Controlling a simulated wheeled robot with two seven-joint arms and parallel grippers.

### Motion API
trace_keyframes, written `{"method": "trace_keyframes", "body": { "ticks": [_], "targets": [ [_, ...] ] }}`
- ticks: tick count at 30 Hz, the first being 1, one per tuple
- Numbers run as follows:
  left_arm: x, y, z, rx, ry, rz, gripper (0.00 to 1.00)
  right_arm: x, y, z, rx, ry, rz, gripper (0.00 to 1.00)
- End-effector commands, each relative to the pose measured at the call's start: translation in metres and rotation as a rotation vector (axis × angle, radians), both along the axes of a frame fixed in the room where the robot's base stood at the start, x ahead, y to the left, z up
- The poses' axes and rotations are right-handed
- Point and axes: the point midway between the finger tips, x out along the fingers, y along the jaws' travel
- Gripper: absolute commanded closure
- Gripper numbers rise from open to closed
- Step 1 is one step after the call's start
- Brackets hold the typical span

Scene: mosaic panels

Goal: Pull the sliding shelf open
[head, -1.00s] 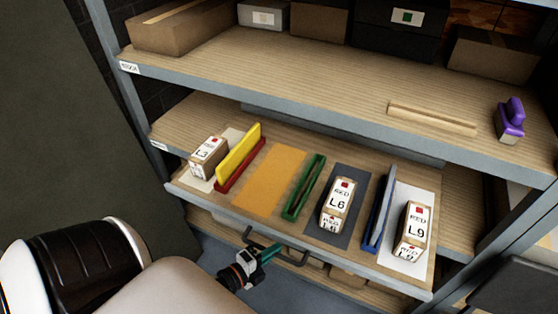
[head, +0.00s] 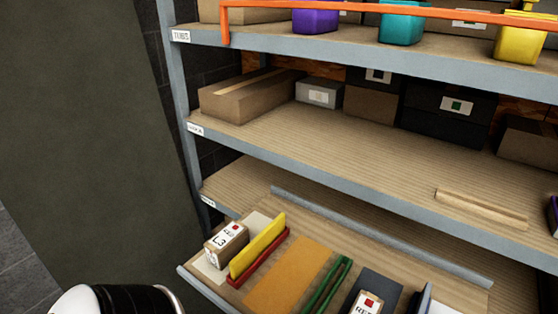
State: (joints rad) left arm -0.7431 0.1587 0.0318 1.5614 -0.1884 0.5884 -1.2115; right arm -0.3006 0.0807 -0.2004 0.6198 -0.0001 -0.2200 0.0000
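The sliding shelf (head: 205,291) is a wooden tray with grey edging, drawn out from under the rack's middle shelf. Its rear rail (head: 380,236) shows in front of the fixed shelf above. On it stand a box marked L3 (head: 225,243), a yellow and red divider (head: 258,246), an orange mat (head: 287,275), a green divider (head: 327,287) and a box on a dark mat (head: 366,303), cut by the lower edge. The shelf's handle is out of view. Part of my arm shows at bottom left. Neither gripper is in view.
The fixed shelf above (head: 330,145) holds a long cardboard box (head: 245,97), other boxes and a wooden strip (head: 480,209). The top shelf has purple, teal and yellow containers behind an orange rail (head: 380,9). A grey upright (head: 180,100) stands at left beside a dark wall panel.

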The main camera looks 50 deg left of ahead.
Motion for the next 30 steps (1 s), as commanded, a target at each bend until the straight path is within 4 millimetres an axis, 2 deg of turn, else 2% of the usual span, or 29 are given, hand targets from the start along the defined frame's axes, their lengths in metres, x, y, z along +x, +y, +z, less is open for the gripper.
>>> {"method": "trace_keyframes", "body": {
  "ticks": [14, 15, 18, 26, 30],
  "targets": [
    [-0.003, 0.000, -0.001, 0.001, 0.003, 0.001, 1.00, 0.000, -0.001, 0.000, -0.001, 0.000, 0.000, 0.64],
    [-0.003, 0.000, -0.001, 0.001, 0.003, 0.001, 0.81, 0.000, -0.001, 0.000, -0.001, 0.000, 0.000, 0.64],
    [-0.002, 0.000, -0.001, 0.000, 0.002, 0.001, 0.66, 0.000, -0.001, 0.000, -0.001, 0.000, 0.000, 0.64],
    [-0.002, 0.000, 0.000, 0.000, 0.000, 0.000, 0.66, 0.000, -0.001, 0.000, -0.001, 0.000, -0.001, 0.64],
    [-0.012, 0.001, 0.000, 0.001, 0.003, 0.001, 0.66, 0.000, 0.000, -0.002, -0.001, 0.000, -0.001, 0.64]
  ]
}}
